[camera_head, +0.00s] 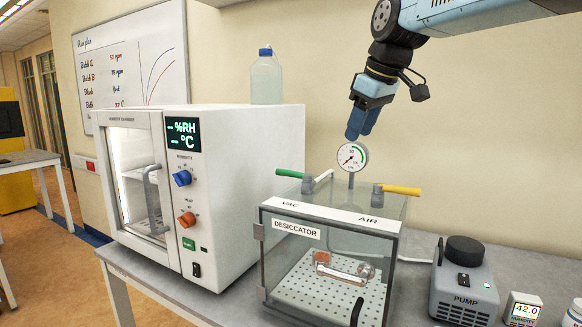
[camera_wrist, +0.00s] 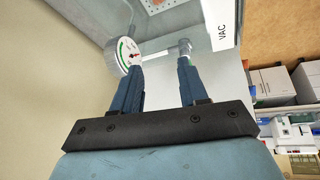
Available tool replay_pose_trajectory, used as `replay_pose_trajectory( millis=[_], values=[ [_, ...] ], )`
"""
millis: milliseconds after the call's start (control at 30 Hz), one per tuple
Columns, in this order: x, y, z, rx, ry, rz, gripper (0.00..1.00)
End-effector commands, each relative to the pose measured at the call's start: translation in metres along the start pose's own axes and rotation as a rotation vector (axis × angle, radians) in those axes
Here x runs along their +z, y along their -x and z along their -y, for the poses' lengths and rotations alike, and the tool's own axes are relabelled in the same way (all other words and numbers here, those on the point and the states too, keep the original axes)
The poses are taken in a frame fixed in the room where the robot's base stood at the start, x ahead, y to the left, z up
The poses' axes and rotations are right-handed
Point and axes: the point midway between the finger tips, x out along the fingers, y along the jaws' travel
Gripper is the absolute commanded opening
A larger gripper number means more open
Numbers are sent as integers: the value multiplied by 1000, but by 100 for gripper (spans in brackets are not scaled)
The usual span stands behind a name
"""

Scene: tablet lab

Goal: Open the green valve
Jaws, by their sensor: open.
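The green valve handle (camera_head: 290,173) sticks out to the left from a grey valve body (camera_head: 308,184) on top of the desiccator box, by the VAC label. My gripper (camera_head: 352,136) points down just above the round pressure gauge (camera_head: 352,157), to the right of the green handle and higher. In the wrist view my gripper (camera_wrist: 160,63) is open, with nothing clearly held between its fingers. There the gauge (camera_wrist: 127,52) is beyond the left fingertip, and a grey fitting (camera_wrist: 184,47) is beyond the right one.
The yellow valve handle (camera_head: 402,190) stands on the right of the desiccator (camera_head: 296,232) by the AIR label. A humidity chamber (camera_head: 240,150) with a bottle (camera_head: 266,80) on top stands to the left. A pump (camera_head: 463,285) stands to the right. The wall is close behind.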

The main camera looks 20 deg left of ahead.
Motion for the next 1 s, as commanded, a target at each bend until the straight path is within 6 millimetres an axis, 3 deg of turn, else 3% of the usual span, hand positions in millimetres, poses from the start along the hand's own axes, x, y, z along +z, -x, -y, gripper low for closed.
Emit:
replay_pose_trajectory(
  millis=[100,333,633,1000],
  values=[
    [-42,-10,17,-24,104,-2,43],
    [-94,-20,44,-47,243,-8,43],
    [-105,-33,52,-54,278,-7,43],
    [-105,-95,55,-55,277,-6,43]
  ],
)
